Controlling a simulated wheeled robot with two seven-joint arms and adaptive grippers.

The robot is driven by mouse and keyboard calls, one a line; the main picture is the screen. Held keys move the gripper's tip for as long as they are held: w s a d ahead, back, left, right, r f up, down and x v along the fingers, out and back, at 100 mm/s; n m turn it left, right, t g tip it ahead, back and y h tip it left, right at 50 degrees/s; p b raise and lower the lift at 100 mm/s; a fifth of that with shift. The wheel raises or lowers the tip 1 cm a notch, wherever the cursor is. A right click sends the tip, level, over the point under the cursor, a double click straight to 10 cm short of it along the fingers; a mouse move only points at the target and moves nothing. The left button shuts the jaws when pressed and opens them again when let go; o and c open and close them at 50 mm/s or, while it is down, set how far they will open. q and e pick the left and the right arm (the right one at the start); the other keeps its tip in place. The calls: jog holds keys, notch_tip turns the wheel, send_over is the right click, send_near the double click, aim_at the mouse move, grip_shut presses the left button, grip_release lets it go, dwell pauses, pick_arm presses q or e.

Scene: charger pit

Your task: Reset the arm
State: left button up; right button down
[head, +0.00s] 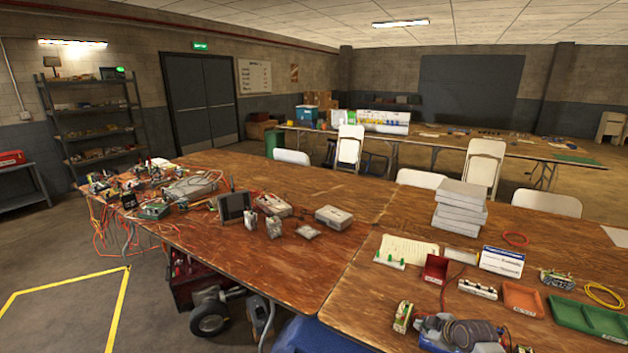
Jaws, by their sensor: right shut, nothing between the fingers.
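My left gripper is not in view.
A stack of grey boxes (460,205) stands on the table. Nearby are a red bin (435,268), a white-blue box (502,261), an orange tray (523,298) and a green tray (588,319). Electronics and wires crowd the left end. The table's middle is mostly clear.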

jog(key=s+a+f+m+g, duration=0.2)
jog(key=s+a+m, duration=0.1)
jog(key=s+a, duration=0.9)
jog(key=s+a+r+m+g+h, duration=0.1)
jog(key=s+r+m, duration=0.2)
jog(key=s, duration=0.6)
jog(key=s+a+r+m+g, duration=0.1)
jog(key=s+r+m+g, duration=0.15)
jog(key=s, duration=0.65)
notch_tip(320, 180, down, 32)
jog(key=s, duration=0.3)
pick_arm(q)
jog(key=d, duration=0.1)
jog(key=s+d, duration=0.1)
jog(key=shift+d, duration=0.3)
pick_arm(e)
jog(key=s+d+f+g, duration=0.1)
jog(key=s+d+f, duration=0.1)
jog(key=s+f, duration=0.8)
jog(key=s+d+f, duration=0.2)
jog(key=s+f, duration=0.8)
jog(key=s, duration=0.2)
jog(key=shift+f+g+h, duration=0.2)
jog(key=shift+g+h, duration=0.1)
jog(key=shift+g, duration=0.05)
